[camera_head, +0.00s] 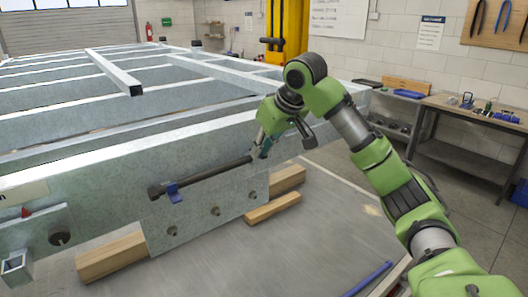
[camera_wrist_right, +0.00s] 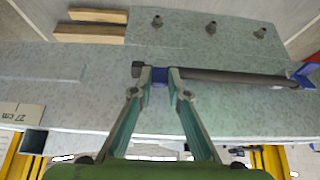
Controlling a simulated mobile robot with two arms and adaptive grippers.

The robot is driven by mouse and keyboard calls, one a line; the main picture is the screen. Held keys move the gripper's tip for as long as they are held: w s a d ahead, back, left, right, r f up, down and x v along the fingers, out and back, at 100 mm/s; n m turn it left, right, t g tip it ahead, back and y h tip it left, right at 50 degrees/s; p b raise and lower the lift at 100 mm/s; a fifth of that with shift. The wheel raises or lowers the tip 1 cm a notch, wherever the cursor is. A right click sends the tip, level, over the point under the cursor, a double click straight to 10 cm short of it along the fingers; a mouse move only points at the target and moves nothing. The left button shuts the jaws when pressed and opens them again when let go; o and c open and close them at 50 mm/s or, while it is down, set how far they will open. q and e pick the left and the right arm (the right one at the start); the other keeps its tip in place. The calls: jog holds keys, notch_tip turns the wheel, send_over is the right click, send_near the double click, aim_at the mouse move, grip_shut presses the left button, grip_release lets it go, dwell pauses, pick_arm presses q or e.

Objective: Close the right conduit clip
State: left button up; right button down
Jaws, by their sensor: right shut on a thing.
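A dark conduit (camera_head: 215,172) runs along the side of the galvanised trailer frame (camera_head: 110,190); it also shows in the wrist view (camera_wrist_right: 225,76). The right conduit clip (camera_wrist_right: 160,77) is a small blue piece around the conduit near one end. My right gripper (camera_head: 262,150) is at that clip; in the wrist view its fingertips (camera_wrist_right: 160,74) are shut on it from both sides. The fingers largely hide the clip in the head view. The left blue clip (camera_head: 173,191) sits near the other end, and its blue part sticks out (camera_wrist_right: 308,70). My left gripper is not in view.
Below the conduit are several bolts (camera_head: 215,211) on a plate. Wooden blocks (camera_head: 272,208) lie under the frame. A blue bar (camera_head: 370,278) lies on the floor mat. A workbench (camera_head: 470,115) with tools stands at the right. The floor between is mostly clear.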

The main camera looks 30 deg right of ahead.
jog(key=shift+w+a+r+g, duration=0.1)
jog(key=shift+w+g, duration=0.2)
jog(key=shift+g, duration=0.45)
jog(key=shift+w+d+r+g, duration=0.15)
jog(key=shift+w+g, duration=0.15)
jog(key=shift+g, duration=0.4)
jog(key=shift+w+a+r+g, duration=0.15)
jog(key=shift+w+g, duration=0.15)
jog(key=shift+g, duration=0.45)
jog(key=shift+f+g, duration=0.15)
jog(key=shift+g, duration=0.25)
jog(key=c, duration=2)
grip_release()
jog(key=shift+w, duration=0.1)
jog(key=shift+o, duration=0.4)
jog(key=shift+w, duration=0.1)
notch_tip(320, 180, up, 12)
jog(key=s, duration=0.1)
jog(key=shift+h, duration=0.3)
jog(key=shift+s, duration=0.15)
